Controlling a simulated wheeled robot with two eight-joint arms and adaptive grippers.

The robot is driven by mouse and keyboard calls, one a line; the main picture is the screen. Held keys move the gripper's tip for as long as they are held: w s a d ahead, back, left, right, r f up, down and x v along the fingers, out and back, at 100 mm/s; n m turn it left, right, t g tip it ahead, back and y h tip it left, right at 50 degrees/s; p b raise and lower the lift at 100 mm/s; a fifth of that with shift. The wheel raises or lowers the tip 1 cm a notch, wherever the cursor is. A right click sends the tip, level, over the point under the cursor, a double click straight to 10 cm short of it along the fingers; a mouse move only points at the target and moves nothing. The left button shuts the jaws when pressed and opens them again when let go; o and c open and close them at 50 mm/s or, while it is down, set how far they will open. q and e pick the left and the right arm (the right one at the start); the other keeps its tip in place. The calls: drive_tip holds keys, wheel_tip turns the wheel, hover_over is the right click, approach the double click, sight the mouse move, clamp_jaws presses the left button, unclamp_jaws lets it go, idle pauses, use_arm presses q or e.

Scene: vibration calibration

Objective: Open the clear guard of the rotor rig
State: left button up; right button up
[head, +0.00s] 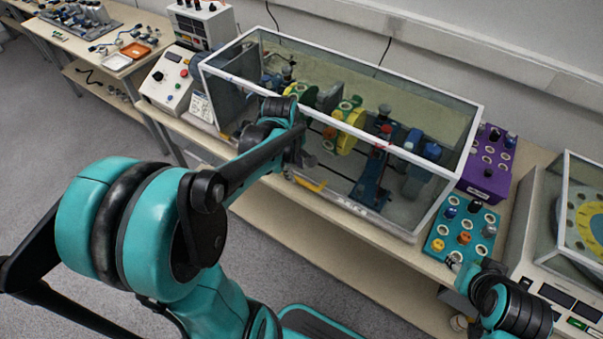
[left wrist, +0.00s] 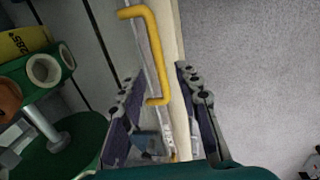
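The clear guard (head: 437,228) is a box of clear panels with a white frame, closed over the rotor rig. Inside are yellow-green discs (head: 350,128) on a shaft and blue supports (head: 372,182). A yellow handle (head: 310,184) sits low on the guard's front; it also shows in the left wrist view (left wrist: 161,45). My left gripper (head: 297,152) is at the guard's front, just above the handle. In the left wrist view its fingers (left wrist: 162,100) are apart, with the handle's near end between and ahead of them. No grip shows. My right arm is at the lower right; its fingers cannot be made out.
A purple box (head: 486,163) and a teal knob box (head: 461,232) stand right of the guard. Another clear-covered device (head: 580,210) is at far right. Instruments (head: 172,78) stand at its left. The wall is close behind; grey floor is open in front.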

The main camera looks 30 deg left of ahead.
sight(298, 178)
use_arm(q)
drive_tip(key=f, duration=0.2)
drive_tip(key=w+f+b, duration=0.1)
drive_tip(key=f, duration=0.1)
drive_tip(key=shift+f+b, duration=0.25)
drive_tip(key=shift+b, duration=0.05)
clamp_jaws()
